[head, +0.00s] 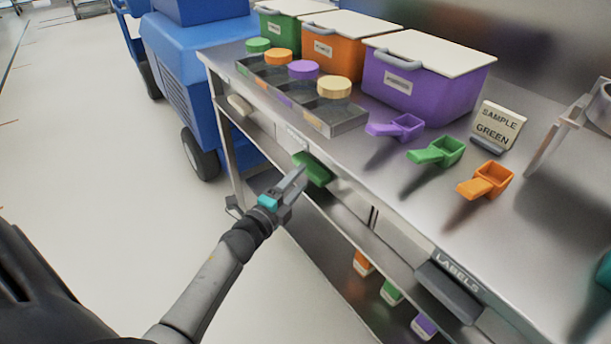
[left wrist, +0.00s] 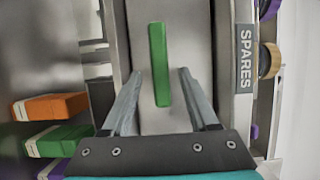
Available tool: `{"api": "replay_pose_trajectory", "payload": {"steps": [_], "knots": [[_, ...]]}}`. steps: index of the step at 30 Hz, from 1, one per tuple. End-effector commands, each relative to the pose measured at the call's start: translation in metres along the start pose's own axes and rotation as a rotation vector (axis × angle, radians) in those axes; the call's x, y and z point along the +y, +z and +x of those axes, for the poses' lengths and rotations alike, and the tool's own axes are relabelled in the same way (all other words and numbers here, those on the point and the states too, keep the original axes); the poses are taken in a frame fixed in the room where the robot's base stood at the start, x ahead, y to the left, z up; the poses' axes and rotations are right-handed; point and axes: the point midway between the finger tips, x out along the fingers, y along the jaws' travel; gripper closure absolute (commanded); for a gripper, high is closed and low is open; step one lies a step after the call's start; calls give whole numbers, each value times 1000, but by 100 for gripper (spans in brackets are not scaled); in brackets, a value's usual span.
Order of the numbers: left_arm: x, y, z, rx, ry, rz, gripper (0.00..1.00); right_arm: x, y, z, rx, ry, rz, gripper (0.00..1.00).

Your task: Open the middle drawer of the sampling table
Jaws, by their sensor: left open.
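The sampling table (head: 385,190) has a row of drawers under its top. The middle drawer (head: 345,197) looks closed, with a green bar handle (head: 313,169) on its front. In the left wrist view the green handle (left wrist: 159,62) stands lengthwise, with a SPARES label (left wrist: 244,60) on the table edge to its right. My left gripper (head: 298,177) is open at the handle. In the left wrist view its fingers (left wrist: 160,76) lie on either side of the handle's lower part, with visible gaps. Contact is not visible. My right gripper is out of view.
A cream handle (head: 240,106) and a dark LABELS handle (head: 447,290) flank the middle drawer. Bins, a jar tray (head: 335,124) and scoops (head: 437,152) stand on top. Small coloured boxes (head: 390,292) sit on the lower shelf. Floor (head: 110,170) left of the table is clear.

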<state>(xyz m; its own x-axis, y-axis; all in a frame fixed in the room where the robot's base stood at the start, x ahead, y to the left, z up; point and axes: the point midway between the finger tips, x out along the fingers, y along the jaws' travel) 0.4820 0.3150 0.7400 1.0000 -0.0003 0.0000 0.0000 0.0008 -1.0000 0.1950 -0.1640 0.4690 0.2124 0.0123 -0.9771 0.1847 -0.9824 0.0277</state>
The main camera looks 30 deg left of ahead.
Motion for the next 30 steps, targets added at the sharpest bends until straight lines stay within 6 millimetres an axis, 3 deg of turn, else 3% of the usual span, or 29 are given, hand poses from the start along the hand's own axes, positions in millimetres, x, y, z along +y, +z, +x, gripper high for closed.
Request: {"api": "replay_pose_trajectory", "payload": {"steps": [3,9,20,30], "knots": [[0,1,18,0,-2,0,40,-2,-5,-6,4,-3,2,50],[1,0,33,-1,0,0,40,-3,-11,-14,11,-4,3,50],[0,0,36,0,1,-1,40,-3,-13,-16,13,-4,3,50],[0,0,36,0,1,-1,77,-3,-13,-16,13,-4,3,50]]}}
